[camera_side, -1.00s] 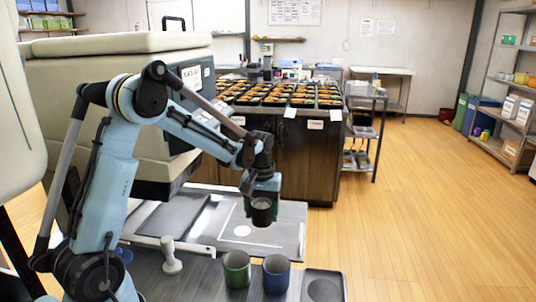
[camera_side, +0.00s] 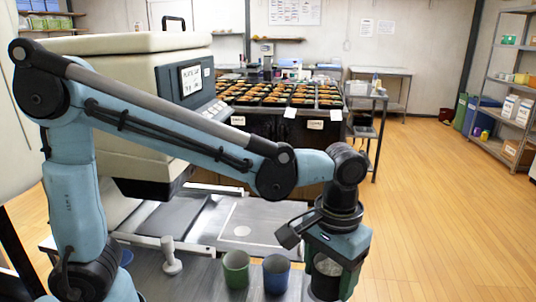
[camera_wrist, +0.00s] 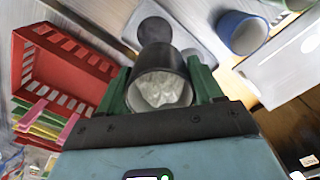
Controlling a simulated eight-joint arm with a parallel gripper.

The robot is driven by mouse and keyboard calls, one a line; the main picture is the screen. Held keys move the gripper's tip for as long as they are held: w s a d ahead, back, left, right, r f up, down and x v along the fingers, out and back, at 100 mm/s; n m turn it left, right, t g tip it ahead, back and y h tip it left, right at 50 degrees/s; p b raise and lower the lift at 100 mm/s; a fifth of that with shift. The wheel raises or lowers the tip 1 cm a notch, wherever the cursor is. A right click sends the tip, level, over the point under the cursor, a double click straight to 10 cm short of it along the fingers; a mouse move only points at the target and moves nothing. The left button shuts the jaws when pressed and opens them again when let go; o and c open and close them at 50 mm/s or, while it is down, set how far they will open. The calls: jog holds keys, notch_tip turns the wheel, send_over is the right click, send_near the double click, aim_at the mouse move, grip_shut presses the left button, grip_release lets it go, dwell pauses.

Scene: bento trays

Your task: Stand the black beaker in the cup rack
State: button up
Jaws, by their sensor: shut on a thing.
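The black beaker (camera_wrist: 163,62) is between the green fingers of my gripper (camera_wrist: 160,88), its open mouth facing the wrist camera. In the side view my gripper (camera_side: 335,262) holds the beaker (camera_side: 324,287) at the right end of the front counter, over the rack's right-hand place. The cup rack's grey seat (camera_wrist: 195,38) with a dark round recess shows just beyond the beaker in the wrist view. My gripper hides this seat in the side view. I cannot tell whether the beaker's base touches it.
A green cup (camera_side: 236,270) and a blue cup (camera_side: 277,274) stand left of my gripper; the blue cup (camera_wrist: 242,32) is close by in the wrist view. A red basket (camera_wrist: 62,70) lies to the left there. A white-handled object (camera_side: 170,257) stands further left.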

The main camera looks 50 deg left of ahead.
aim_at(331, 283)
jog(key=shift+s+d+r+m, duration=0.15)
jog(key=shift+s+d+m, duration=0.05)
jog(key=shift+s+d, duration=0.35)
jog(key=shift+s+d+r+m, duration=0.15)
jog(key=shift+s+d+m, duration=0.05)
jog(key=shift+s+d, duration=0.3)
jog(key=w+a+f, duration=0.3)
jog(key=w+a, duration=0.1)
jog(key=w+a+f, duration=0.3)
jog(key=w+f, duration=0.1)
jog(key=shift+w+a, duration=0.15)
jog(key=shift+a, duration=0.2)
jog(key=shift+f, duration=2)
jog(key=shift+f, duration=0.15)
jog(key=o, duration=1.1)
notch_tip(331, 283, up, 12)
jog(key=f, duration=0.1)
jog(key=s+a+r+t, duration=0.1)
jog(key=s+a+t, duration=0.6)
jog(key=s+a, duration=0.2)
jog(key=shift+s+a+r, duration=0.3)
jog(key=shift+a, duration=0.4)
